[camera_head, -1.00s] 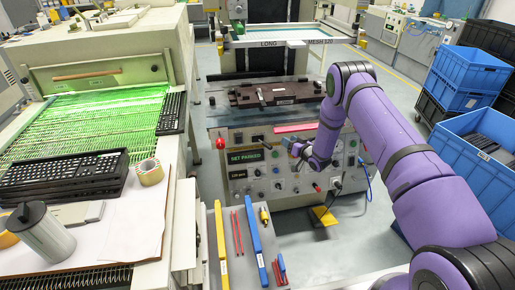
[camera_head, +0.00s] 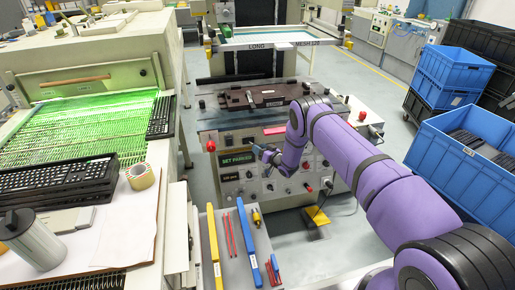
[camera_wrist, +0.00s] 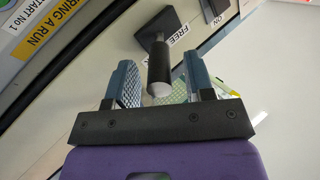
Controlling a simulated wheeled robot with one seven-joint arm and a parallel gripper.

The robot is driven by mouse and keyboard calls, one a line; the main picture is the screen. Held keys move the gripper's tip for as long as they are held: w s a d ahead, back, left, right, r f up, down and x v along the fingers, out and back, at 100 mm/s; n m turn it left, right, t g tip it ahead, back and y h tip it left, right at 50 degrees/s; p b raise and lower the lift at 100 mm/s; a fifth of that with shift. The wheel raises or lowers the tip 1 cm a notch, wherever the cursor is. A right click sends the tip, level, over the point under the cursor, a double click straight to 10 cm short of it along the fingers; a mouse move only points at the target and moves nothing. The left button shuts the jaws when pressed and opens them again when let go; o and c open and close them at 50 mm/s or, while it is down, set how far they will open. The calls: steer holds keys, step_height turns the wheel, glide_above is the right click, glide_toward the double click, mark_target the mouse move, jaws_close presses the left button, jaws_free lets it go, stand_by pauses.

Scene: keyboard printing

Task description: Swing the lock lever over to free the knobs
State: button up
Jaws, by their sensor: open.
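The lock lever (camera_wrist: 160,62) shows in the wrist view as a dark cylindrical handle with a pale rounded end. My gripper (camera_wrist: 159,78) is open, with one blue-grey finger on each side of the handle's end. Gaps show between the handle and both fingers, so it is not clamped. In the head view my gripper (camera_head: 262,151) is at the front panel of the printing machine (camera_head: 235,188), right of the green display. The lever cannot be made out there.
The panel carries several knobs and buttons, with a red button (camera_head: 211,146) at its left. Below stands a tool shelf (camera_head: 233,278) with yellow and blue bars. Blue crates (camera_head: 455,155) stand at the right. A dryer conveyor (camera_head: 75,135) is at the left.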

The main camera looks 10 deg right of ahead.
steer(key=shift+x, duration=0.9)
jaws_close()
